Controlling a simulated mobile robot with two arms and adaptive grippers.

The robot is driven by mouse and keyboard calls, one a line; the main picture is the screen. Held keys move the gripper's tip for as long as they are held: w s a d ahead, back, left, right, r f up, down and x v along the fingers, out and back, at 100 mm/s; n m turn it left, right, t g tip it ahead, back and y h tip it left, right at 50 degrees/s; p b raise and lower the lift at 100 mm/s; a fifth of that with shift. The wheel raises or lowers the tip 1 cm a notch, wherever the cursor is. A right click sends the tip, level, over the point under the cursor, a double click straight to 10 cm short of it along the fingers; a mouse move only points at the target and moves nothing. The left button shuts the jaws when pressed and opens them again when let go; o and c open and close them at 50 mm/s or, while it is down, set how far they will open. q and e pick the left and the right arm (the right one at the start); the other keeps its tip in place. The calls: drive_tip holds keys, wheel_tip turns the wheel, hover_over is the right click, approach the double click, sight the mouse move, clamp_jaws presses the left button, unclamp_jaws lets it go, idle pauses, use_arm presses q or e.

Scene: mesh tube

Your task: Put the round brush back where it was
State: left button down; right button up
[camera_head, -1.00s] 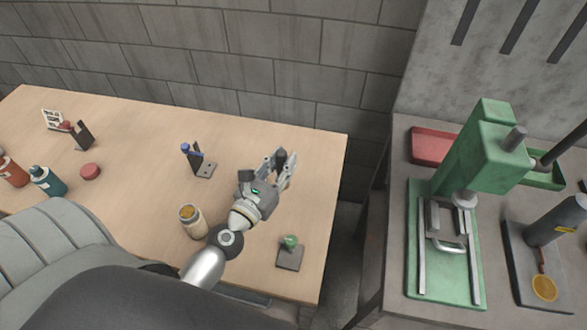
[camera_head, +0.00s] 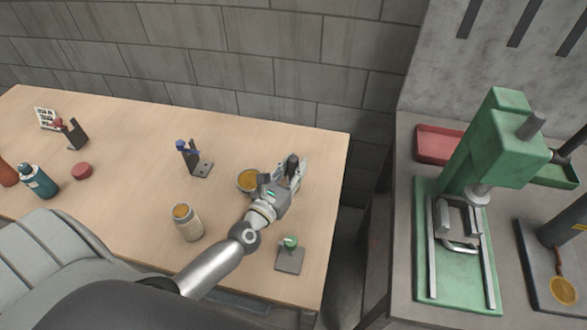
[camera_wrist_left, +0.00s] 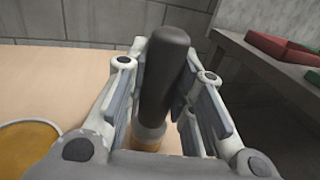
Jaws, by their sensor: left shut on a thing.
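The round brush shows in the left wrist view as an upright, slightly tilted dark handle (camera_wrist_left: 168,75) with a pale collar and an orange-brown part below. My left gripper (camera_head: 290,172) is shut on this handle, over the right part of the wooden table; in the left wrist view its fingers (camera_wrist_left: 165,95) lie on both sides of it. The brush's lower end is mostly hidden. A round dish with amber content (camera_head: 248,180) lies just left of the gripper. A jar with an amber top (camera_head: 187,222) stands further left. My right gripper is not in view.
Small dark stands carry a blue piece (camera_head: 190,155), a red piece (camera_head: 75,133) and a green piece (camera_head: 290,246). Teal bottle (camera_head: 38,181) and red disc (camera_head: 81,171) are at left. A green press (camera_head: 487,160) stands on the separate right bench.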

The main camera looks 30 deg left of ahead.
use_arm(q)
drive_tip(key=shift+f, duration=0.1)
drive_tip(key=shift+f+b, duration=0.15)
drive_tip(key=shift+b, duration=0.15)
drive_tip(key=c, duration=1.2)
unclamp_jaws()
drive_tip(key=shift+c, duration=0.2)
drive_tip(key=shift+r+p, duration=0.25)
drive_tip(key=shift+p, duration=0.05)
drive_tip(key=shift+s+f, duration=0.15)
drive_tip(key=shift+s, duration=0.15)
drive_tip(key=s+b, duration=0.3)
drive_tip(key=s, duration=0.7)
drive_tip(key=shift+s, duration=0.15)
drive_tip(key=shift+s+b, duration=0.3)
drive_tip(key=shift+s, duration=0.3)
